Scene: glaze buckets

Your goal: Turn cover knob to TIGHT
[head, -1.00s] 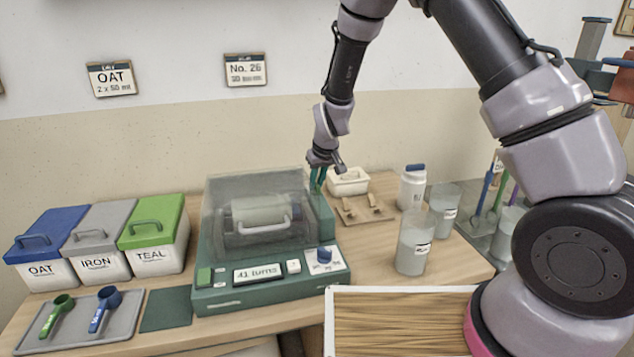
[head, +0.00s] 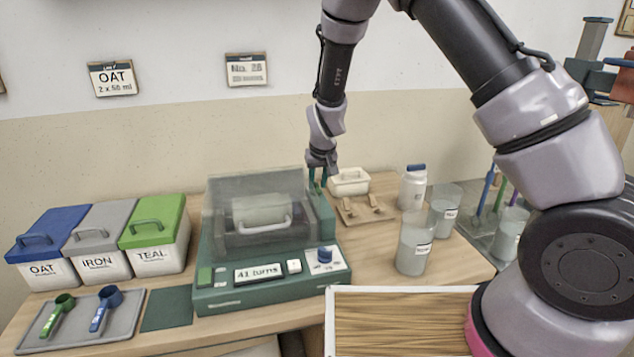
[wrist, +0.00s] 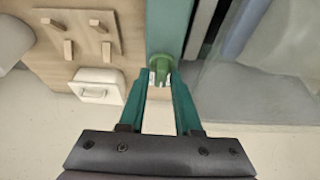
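The teal machine (head: 268,297) stands on the bench with a clear cover (head: 228,205) over a drum that has a pale handle. In the wrist view a green knob (wrist: 161,68) sits on the machine's teal post (wrist: 168,25), with small white marks beside it. I take it as the cover knob; its setting is not readable. My gripper (head: 317,180) is above the post at the machine's right rear. In the wrist view my gripper (wrist: 162,84) is open, its two teal fingers apart, with the knob just beyond and between the tips. Contact cannot be told.
A white tub (head: 348,183) and a wooden board with pegs (head: 366,210) lie right of the post. Cloudy beakers (head: 414,245) stand farther right. Lidded bins (head: 155,245) are at left.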

